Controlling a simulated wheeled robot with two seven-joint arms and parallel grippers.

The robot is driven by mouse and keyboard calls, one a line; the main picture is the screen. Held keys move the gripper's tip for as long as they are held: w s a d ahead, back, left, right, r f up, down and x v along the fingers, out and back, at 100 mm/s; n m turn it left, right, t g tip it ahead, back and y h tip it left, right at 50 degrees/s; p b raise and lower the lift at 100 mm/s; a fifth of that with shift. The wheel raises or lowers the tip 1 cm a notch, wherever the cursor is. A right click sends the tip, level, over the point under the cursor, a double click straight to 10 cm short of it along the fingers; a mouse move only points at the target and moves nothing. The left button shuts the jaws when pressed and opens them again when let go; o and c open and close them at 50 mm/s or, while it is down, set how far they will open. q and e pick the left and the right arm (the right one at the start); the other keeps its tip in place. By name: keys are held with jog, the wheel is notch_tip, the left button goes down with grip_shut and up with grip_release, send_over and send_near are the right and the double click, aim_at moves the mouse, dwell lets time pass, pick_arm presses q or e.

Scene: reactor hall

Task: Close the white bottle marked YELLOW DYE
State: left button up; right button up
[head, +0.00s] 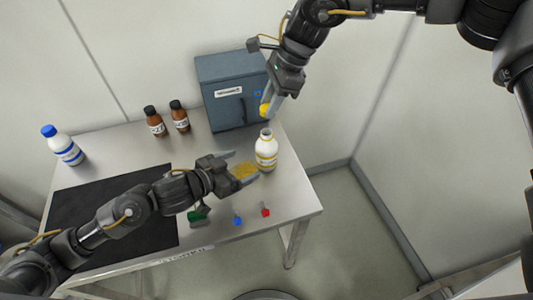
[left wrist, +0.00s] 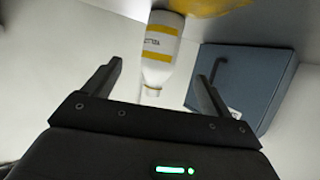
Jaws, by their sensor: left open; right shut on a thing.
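The white bottle with yellow bands (head: 266,155) stands upright and uncapped near the table's right side. In the left wrist view the bottle (left wrist: 158,48) appears upside down, between the finger lines, with part of its label legible. My left gripper (head: 245,165) is open just left of the bottle, its fingers pointing toward it but not closed on it. My right gripper (head: 269,108) is shut on a yellow cap (head: 264,110), held above the bottle's open mouth and apart from it.
A yellow patch (head: 243,171) lies on the table (head: 290,195) beside the bottle. A blue-grey cabinet (head: 225,72) stands behind. Two brown bottles (head: 155,121) (head: 179,116) and a blue-capped bottle (head: 62,146) stand left. Small blue (head: 237,220) and red (head: 265,212) items lie in front.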

pick_arm(q)
jog(key=shift+w+d+f, duration=0.25)
jog(key=shift+w, duration=0.15)
pick_arm(e)
jog(key=shift+w+f, duration=0.1)
jog(key=shift+w, duration=0.05)
pick_arm(q)
jog(key=x, duration=1.1)
jog(key=shift+f, duration=0.1)
jog(key=shift+c, duration=0.4)
jog(key=c, duration=1.4)
pick_arm(e)
send_over(265, 132)
jog(key=d, duration=0.1)
jog(key=shift+f, duration=2.5)
jog(key=shift+f, duration=0.1)
jog(key=shift+f, duration=0.8)
jog(key=shift+f, duration=0.55)
